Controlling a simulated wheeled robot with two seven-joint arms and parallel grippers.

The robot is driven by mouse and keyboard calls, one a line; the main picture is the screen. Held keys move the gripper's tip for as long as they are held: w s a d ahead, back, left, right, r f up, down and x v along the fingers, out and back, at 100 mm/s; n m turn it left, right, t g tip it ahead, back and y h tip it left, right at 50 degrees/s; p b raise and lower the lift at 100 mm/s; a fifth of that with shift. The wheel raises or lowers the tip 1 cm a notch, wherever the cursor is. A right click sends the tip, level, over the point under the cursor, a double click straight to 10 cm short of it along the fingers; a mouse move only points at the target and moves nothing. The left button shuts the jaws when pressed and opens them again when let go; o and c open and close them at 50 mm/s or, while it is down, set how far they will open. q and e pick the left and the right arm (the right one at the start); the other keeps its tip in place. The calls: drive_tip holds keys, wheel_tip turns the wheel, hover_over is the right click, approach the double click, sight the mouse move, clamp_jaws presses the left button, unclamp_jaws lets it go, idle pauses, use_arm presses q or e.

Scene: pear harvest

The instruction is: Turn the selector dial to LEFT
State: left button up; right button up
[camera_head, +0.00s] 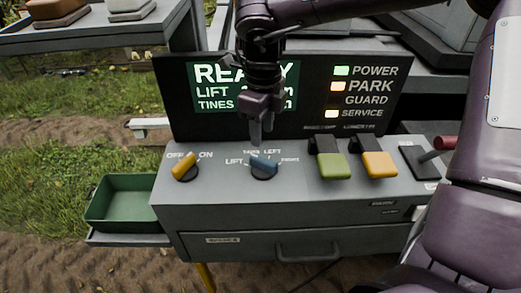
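The blue selector dial (264,164) sits on the sloped grey console top. Small labels ring it: LIFT at its left, a partly covered word and LEFT above it, and a blurred one at its right. Its knob lies slantwise, and I cannot tell which label it points to. My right gripper (257,131) hangs pointing down just above and behind the dial, its fingertips near the labels. Its fingers overlap in this view, so their opening is unclear, and I cannot tell if they touch the dial. My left gripper is not in view.
A yellow OFF/ON knob (185,167) is left of the dial. Green (331,164) and yellow (377,163) levers and a red-handled lever (436,148) are right. The display (205,88) behind reads READY, partly hidden by my arm. A green tray (122,203) is at left.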

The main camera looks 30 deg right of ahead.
sight(262, 158)
drive_tip(key=shift+s+a+f, duration=0.1)
drive_tip(key=shift+s+f, duration=0.1)
drive_tip(key=shift+f, duration=0.1)
drive_tip(key=f, duration=0.1)
drive_tip(key=f+p, duration=0.1)
drive_tip(key=s+f, duration=0.1)
drive_tip(key=shift+a+f, duration=0.25)
drive_tip(key=shift+a, duration=0.05)
drive_tip(key=shift+w+d+f+p, duration=0.1)
drive_tip(key=shift+w+f+p, duration=0.1)
drive_tip(key=shift+f, duration=0.4)
drive_tip(key=shift+w+d+f+p, duration=0.1)
drive_tip(key=shift+f+p, duration=0.05)
drive_tip(key=shift+f, duration=0.45)
drive_tip(key=shift+s+a+f, duration=0.1)
drive_tip(key=shift+f, duration=0.25)
clamp_jaws()
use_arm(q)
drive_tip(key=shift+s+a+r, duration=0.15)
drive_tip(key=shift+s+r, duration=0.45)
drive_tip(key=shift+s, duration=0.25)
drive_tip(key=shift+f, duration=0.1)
